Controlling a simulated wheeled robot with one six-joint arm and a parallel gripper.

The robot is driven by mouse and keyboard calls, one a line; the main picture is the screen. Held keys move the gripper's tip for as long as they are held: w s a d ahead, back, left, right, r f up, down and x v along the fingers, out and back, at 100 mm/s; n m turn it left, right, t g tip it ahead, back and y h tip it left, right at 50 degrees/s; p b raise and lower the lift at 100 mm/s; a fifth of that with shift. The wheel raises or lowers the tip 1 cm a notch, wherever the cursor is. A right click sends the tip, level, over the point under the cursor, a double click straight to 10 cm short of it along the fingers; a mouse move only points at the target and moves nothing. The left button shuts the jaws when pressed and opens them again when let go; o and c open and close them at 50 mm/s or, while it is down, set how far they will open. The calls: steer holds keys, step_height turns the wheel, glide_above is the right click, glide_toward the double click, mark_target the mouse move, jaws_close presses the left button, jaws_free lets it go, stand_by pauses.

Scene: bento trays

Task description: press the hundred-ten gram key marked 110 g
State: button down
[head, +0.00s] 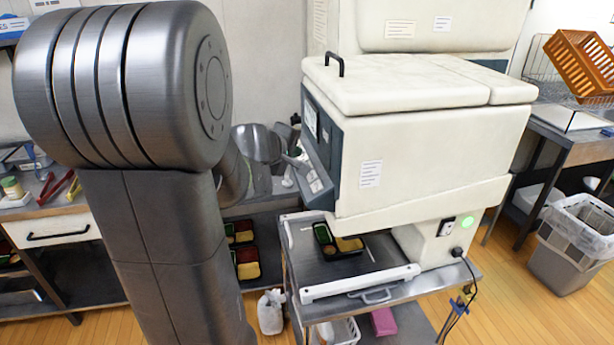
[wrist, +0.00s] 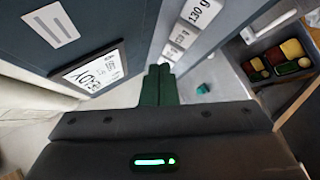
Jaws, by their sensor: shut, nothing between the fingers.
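The portioning machine (head: 400,165) is a large cream housing with a dark front panel on its left side. In the wrist view a column of white keys runs down a grey strip. The top key reads 130 g (wrist: 201,11). Smaller white keys (wrist: 178,43) sit below it, close to my fingertips; their marks are too small and slanted to read, so I cannot tell which is 110 g. My gripper (wrist: 158,70) is shut and empty, its dark green fingers together and pointing at the lower end of the key strip. I cannot tell whether they touch a key.
A lit display (wrist: 93,67) is left of the keys. A bento tray (head: 322,235) with food sits on the machine's lower deck. More filled trays (wrist: 277,58) stand at right in the wrist view. A grey bin (head: 575,250) is on the floor at right.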

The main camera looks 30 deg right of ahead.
mark_target(307, 162)
steer(key=shift+s+d+f+b, duration=0.1)
steer(key=shift+d+f+b, duration=0.15)
steer(key=shift+f+b, duration=0.25)
steer(key=shift+d+f+b, duration=0.25)
steer(key=shift+f+b, duration=0.2)
steer(key=shift+f, duration=0.05)
steer(key=shift+f, duration=0.15)
stand_by(1.4)
steer(key=shift+d+f+b, duration=0.2)
steer(key=shift+f+b, duration=0.05)
steer(key=shift+b, duration=0.4)
steer(key=shift+s+d+f+b, duration=0.2)
steer(key=shift+f+b, duration=0.1)
steer(key=shift+b, duration=0.2)
stand_by(0.4)
steer(key=shift+w+r, duration=0.1)
steer(key=shift+w+a+r+p, duration=0.1)
steer(key=shift+a+r+p, duration=0.3)
steer(key=shift+r+p, duration=0.2)
steer(key=shift+w+a+r+p, duration=0.1)
steer(key=shift+a+r+p, duration=0.3)
steer(key=shift+r+p, duration=0.25)
steer(key=shift+w+a+r+p, duration=0.1)
steer(key=shift+a+r+p, duration=0.35)
steer(key=shift+r, duration=0.35)
steer(key=shift+w+a+r+p, duration=0.1)
steer(key=shift+a+r+p, duration=0.25)
steer(key=shift+r+p, duration=0.35)
